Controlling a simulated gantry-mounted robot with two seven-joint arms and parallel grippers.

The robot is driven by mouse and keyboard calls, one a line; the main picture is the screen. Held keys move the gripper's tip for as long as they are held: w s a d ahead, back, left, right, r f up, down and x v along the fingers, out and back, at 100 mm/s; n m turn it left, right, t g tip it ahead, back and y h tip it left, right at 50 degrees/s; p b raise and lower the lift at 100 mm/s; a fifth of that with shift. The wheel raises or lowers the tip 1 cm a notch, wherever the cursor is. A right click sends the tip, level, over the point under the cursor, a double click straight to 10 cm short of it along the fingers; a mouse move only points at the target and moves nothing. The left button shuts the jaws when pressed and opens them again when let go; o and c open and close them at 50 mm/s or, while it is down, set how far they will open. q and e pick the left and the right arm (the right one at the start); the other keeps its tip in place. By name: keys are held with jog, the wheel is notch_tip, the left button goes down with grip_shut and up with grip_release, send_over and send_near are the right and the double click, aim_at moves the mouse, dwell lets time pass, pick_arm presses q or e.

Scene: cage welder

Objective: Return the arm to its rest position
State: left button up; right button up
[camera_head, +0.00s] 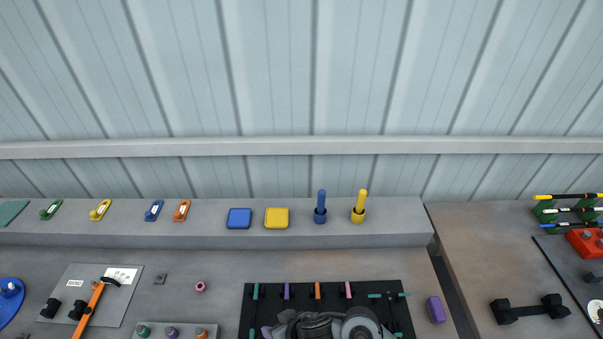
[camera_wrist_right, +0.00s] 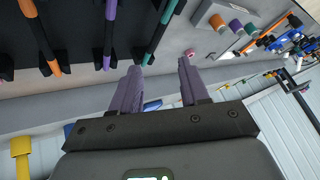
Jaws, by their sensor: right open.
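My right gripper (camera_wrist_right: 160,68) shows in the right wrist view with its two purple fingers apart and nothing between them. In the head view, the grey rounded links of my right arm (camera_head: 330,325) show at the bottom centre, over the black rack (camera_head: 260,318). The fingertips are hard to make out there. In the wrist view the fingers point toward the rack's rods, including a teal rod (camera_wrist_right: 162,32) and a purple rod (camera_wrist_right: 109,30). I cannot tell the exact distance to them. My left gripper is not in view.
A purple block (camera_head: 436,310) lies right of the rack. Blue (camera_head: 239,218) and yellow (camera_head: 277,218) square blocks sit on the back ledge (camera_head: 380,222). A black dumbbell-shaped part (camera_head: 530,309) lies at right.

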jog(key=s+d+r+m+h, duration=0.1)
jog(key=s+d+h, duration=0.1)
jog(key=s+d, duration=0.5)
jog(key=s+d+r+m+h, duration=0.15)
jog(key=s+d, duration=0.25)
jog(key=d, duration=0.7)
jog(key=s+d+m+h, duration=0.1)
jog(key=s+d+h, duration=0.1)
jog(key=s+d, duration=0.5)
notch_tip(320, 180, up, 14)
jog(key=w+d+p, duration=0.1)
jog(key=d+p, duration=0.1)
jog(key=p, duration=1.1)
jog(key=shift+w+d+f+g, duration=0.25)
jog(key=shift+w+d+g, duration=0.05)
jog(key=shift+d, duration=0.1)
jog(key=shift+h, duration=0.25)
